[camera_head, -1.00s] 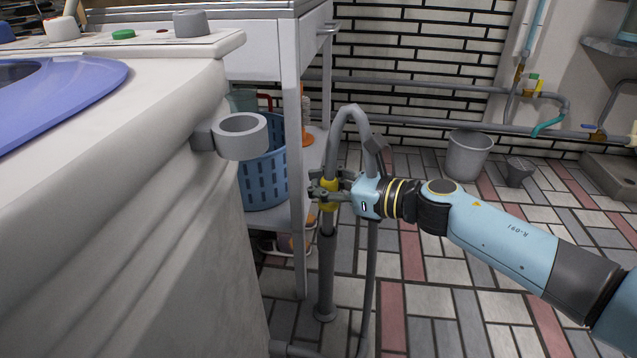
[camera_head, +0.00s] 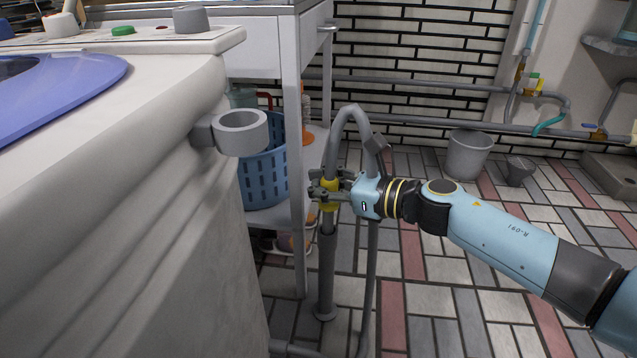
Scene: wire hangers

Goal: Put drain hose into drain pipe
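The grey drain hose (camera_head: 349,117) arches over in an upside-down U in the middle of the head view. Its left leg has a yellow band (camera_head: 329,203), and my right gripper (camera_head: 328,190) is shut around the hose at this band. The upright grey drain pipe (camera_head: 326,272) stands on the floor directly below, and the hose's left leg runs down to its top. How deep the end sits in the pipe I cannot tell. The hose's other leg hangs down behind my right wrist toward the floor. My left gripper is not in view.
A white washing machine (camera_head: 120,190) with a grey ring holder (camera_head: 241,133) fills the left. A white shelf unit (camera_head: 291,130) holding a blue basket (camera_head: 264,170) stands close left of the hose. A grey bucket (camera_head: 468,154) is farther back.

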